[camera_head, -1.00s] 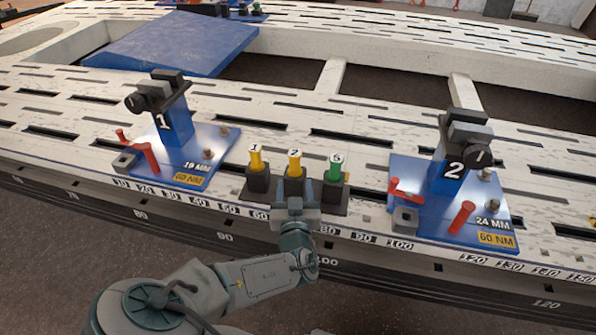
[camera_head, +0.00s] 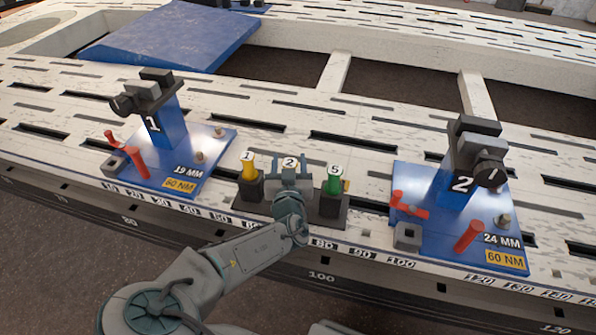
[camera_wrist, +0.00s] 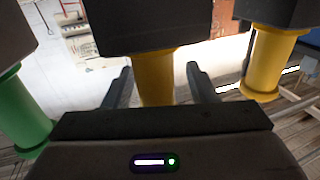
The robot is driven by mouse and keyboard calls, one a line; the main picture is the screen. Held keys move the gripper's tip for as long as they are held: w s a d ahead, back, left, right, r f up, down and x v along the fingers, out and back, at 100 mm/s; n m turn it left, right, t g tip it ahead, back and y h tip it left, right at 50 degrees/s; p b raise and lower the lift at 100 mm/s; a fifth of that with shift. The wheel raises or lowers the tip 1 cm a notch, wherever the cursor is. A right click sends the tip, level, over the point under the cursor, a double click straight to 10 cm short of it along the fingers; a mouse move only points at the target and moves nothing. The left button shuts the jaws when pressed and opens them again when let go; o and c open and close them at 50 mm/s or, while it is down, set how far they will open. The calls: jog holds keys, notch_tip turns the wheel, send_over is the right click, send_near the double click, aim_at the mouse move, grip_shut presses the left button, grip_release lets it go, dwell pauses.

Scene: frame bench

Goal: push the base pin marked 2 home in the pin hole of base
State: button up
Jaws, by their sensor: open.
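The yellow pin marked 2 (camera_head: 289,162) stands upright in the middle slot of a dark pin rack (camera_head: 315,213); only its white numbered top shows clearly in the head view. My gripper (camera_head: 290,163) is open, with a finger on either side of this pin. The wrist view shows the yellow pin's shaft (camera_wrist: 156,75) between the two spread fingers (camera_wrist: 159,86), with a gap on each side. The blue base marked 2 (camera_head: 440,228) is at the right; its grey block (camera_head: 407,236) has a dark square opening. I cannot tell whether this is the pin hole.
Yellow pin 1 (camera_head: 248,168) and green pin 5 (camera_head: 333,180) stand close on either side of my gripper. The blue base marked 1 (camera_head: 205,155) is at the left. Red handles (camera_head: 468,236) stick up from both bases. Slotted white bench surface (camera_head: 360,140) lies behind the rack.

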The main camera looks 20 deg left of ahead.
jog(key=shift+s+a, duration=0.15)
jog(key=shift+w+d, duration=0.2)
jog(key=shift+d, duration=0.15)
grip_shut()
